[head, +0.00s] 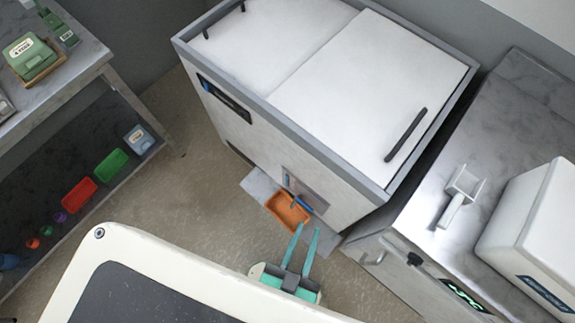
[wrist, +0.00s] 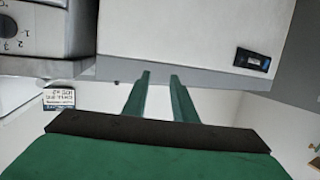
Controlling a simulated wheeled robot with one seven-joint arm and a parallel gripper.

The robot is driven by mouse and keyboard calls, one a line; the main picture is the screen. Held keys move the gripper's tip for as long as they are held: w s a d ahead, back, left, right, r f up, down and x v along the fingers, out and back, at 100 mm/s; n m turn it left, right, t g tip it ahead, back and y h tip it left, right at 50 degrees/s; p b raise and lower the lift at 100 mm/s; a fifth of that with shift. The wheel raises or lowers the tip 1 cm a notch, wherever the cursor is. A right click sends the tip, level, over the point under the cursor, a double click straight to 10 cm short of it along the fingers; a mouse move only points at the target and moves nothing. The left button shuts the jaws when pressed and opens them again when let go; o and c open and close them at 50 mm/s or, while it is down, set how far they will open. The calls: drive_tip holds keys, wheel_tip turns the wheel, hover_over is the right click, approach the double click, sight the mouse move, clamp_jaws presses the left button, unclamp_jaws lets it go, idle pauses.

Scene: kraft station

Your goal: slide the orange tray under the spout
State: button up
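The orange tray (head: 286,213) lies on a grey ledge at the foot of the white machine in the head view. A grey recessed panel with a blue strip (head: 299,202) is on the machine's front, just above the tray's back edge; I cannot clearly tell the spout's shape. My gripper (head: 308,227) has two long green fingers held apart, with nothing between them. The left fingertip is at the tray's near right corner in the picture; I cannot tell whether it touches. In the wrist view the open fingers (wrist: 160,74) point at the machine, and no tray shows.
The white machine (head: 350,95) with dark handles on its lids stands behind the tray. A grey counter (head: 520,110) with a white scoop (head: 460,194) is at the right. A shelf unit with red (head: 79,194) and green (head: 111,164) bins is at the left. Floor between is clear.

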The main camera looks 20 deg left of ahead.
drive_tip(key=w+a+f+m+g, duration=0.2)
drive_tip(key=f+m+g, duration=0.3)
drive_tip(key=f, duration=1.1)
drive_tip(key=w+a+f+m+g, duration=0.2)
drive_tip(key=f+m+g, duration=0.3)
drive_tip(key=f+m, duration=0.5)
drive_tip(key=w+a+f+m+g, duration=0.2)
drive_tip(key=f+m+g, duration=0.3)
drive_tip(key=f, duration=1.8)
drive_tip(key=shift+w+m, duration=0.75)
drive_tip(key=shift+m, duration=0.65)
drive_tip(key=shift+a+f, duration=0.1)
drive_tip(key=shift+f, duration=0.05)
drive_tip(key=shift+f, duration=5.3)
